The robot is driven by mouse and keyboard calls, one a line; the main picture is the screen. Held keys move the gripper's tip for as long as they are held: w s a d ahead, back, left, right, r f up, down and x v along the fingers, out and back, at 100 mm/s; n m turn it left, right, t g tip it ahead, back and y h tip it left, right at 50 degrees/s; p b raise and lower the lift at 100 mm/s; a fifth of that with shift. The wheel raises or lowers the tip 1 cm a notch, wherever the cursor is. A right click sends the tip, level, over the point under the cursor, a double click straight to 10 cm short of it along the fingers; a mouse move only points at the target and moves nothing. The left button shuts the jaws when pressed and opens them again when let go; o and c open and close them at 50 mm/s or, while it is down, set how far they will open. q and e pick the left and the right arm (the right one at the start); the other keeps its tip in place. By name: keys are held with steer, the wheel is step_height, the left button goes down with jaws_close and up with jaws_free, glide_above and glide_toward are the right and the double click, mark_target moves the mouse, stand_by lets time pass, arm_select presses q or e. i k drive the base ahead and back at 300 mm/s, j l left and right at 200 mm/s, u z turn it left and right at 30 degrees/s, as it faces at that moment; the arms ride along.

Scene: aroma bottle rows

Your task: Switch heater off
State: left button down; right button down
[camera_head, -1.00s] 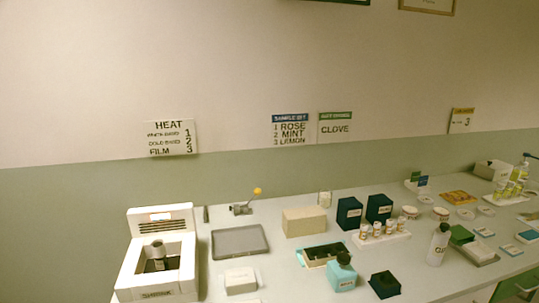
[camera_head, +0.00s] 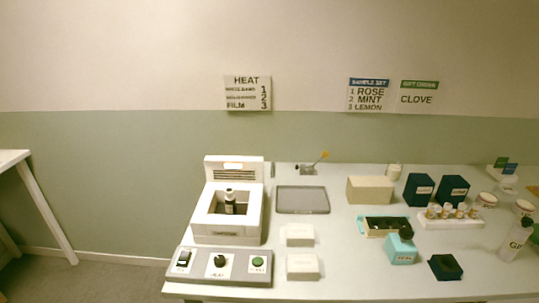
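The heater (camera_head: 228,236) is a white box with an open well and a raised back panel, standing at the left end of the table. A small dark bottle with a pale band (camera_head: 229,202) stands in its well. In front of it is a grey control panel (camera_head: 203,277). The panel carries a black rocker switch (camera_head: 183,258) at left, a black knob (camera_head: 220,261) in the middle and a green round button (camera_head: 258,263) at right. The labels and the switch position are too small to read surely. Neither of my grippers is in view.
A grey tray (camera_head: 302,200) and two white blocks (camera_head: 300,235) lie right of the heater. A teal bottle (camera_head: 401,248), dark boxes (camera_head: 419,189) and a vial rack (camera_head: 452,222) stand further right. The floor left of the table is clear up to another table (camera_head: 12,158).

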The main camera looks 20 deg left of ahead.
mark_target(184, 255)
steer(key=u, duration=1.25)
